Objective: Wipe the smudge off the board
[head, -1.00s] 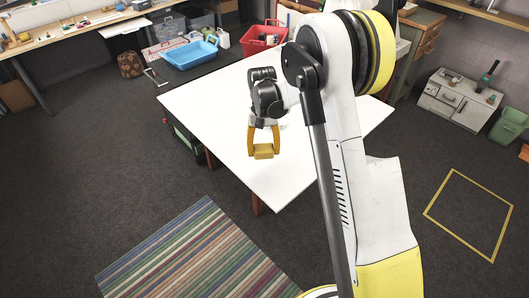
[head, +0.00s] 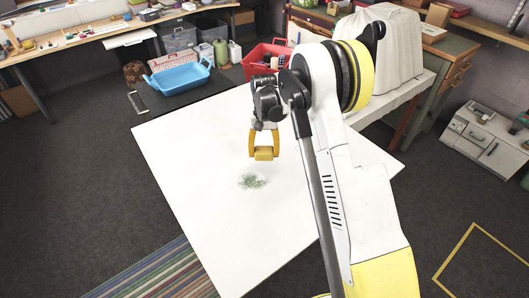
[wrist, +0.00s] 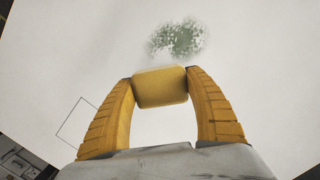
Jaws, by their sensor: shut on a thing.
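The white board (head: 200,140) lies flat in front of me, with a green speckled smudge (head: 252,181) near its middle. The smudge also shows in the wrist view (wrist: 178,39), just beyond my fingertips. My gripper (head: 264,150) has yellow fingers and is shut on a yellow block-shaped sponge (head: 264,154). The wrist view shows the sponge (wrist: 160,87) held between both fingertips. In the head view the sponge appears a little above the smudge in the picture. I cannot tell how high it is over the board.
A blue basket (head: 180,76) and a red basket (head: 266,58) stand beyond the board's far edge. A white cover (head: 375,50) stands at the right back. A striped rug (head: 160,270) lies at the lower left. A thin dark rectangle outline (wrist: 82,120) shows on the board in the wrist view.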

